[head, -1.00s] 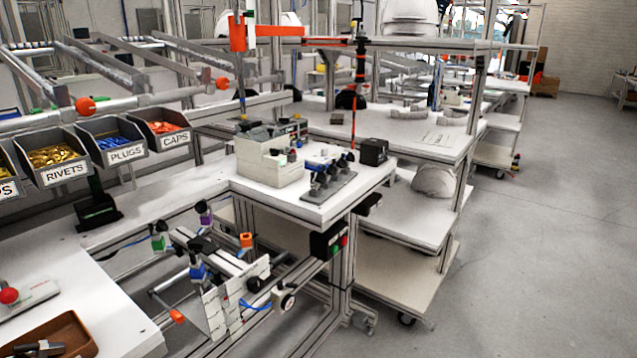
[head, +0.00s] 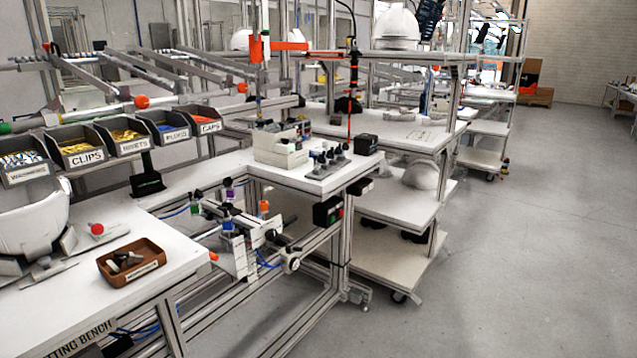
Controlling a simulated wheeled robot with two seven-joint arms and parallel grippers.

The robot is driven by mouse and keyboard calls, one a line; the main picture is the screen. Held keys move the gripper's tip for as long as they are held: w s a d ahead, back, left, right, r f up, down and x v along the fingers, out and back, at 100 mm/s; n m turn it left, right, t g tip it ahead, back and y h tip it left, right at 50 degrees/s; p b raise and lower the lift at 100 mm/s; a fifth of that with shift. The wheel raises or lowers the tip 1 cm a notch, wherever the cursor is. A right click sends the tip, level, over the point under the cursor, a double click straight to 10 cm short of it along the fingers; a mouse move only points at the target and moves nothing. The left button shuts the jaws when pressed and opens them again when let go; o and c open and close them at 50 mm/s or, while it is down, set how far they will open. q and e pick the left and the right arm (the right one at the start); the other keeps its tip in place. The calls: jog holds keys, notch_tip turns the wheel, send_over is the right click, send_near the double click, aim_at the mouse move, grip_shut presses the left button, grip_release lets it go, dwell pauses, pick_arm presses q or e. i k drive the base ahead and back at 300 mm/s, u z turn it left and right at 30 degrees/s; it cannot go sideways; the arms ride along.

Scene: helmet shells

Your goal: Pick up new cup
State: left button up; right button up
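I cannot make out a cup with certainty. Labelled bins hold small parts: the clips bin (head: 84,158), the rivets bin (head: 130,146) and the caps bin (head: 208,127). A brown tray (head: 148,273) with a few small dark and metal pieces sits on the near bench. Neither of my grippers shows in the head view.
The white near bench (head: 185,250) fills the lower left. A fixture with coloured knobs (head: 240,235) stands beyond it. A wheeled cart (head: 385,262) stands at the centre. Grey floor (head: 500,270) is open on the right.

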aim_at(321, 159)
jog(key=z, duration=1.15)
jog(key=i, duration=1.7)
jog(key=u, duration=0.45)
